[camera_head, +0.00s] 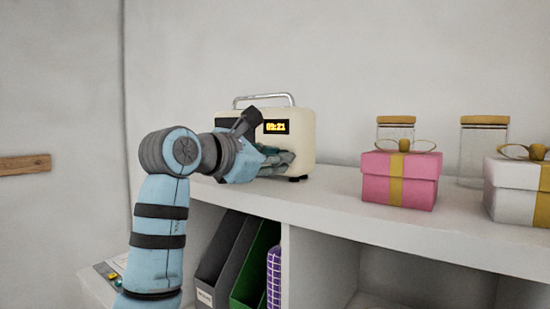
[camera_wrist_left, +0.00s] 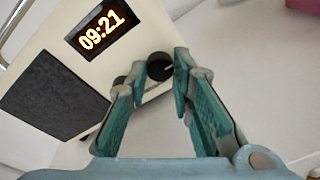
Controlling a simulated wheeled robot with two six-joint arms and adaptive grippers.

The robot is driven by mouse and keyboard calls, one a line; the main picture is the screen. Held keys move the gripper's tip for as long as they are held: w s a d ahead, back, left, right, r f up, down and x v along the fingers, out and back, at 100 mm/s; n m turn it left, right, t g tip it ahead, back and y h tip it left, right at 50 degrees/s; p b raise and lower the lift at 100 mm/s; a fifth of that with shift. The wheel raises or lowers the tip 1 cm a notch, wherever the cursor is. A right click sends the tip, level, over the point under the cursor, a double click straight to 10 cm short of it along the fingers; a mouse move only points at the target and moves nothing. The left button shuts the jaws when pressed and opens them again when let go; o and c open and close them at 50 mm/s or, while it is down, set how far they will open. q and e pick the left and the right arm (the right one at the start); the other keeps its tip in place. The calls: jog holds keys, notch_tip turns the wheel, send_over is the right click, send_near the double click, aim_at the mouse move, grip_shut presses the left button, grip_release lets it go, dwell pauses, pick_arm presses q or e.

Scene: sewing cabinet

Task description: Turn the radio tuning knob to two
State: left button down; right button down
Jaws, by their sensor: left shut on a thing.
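The cream radio (camera_head: 305,132) stands on the white cabinet top, with a handle above and a lit display (camera_head: 275,127) reading 09:21. The display also shows in the left wrist view (camera_wrist_left: 101,32). My left gripper (camera_head: 284,160) is at the radio's lower front and hides its knobs in the head view. My right gripper is not in view.
A pink gift box (camera_head: 390,183) and a white gift box (camera_head: 510,194) stand right of the radio, with glass jars (camera_head: 484,145) behind them. Binders (camera_head: 222,262) fill a shelf compartment below. The cabinet top (camera_head: 335,196) between radio and pink box is clear.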

pick_arm(q)
jog(key=shift+f, duration=0.1)
jog(key=c, duration=1.4)
grip_release()
jog(key=shift+s, duration=0.1)
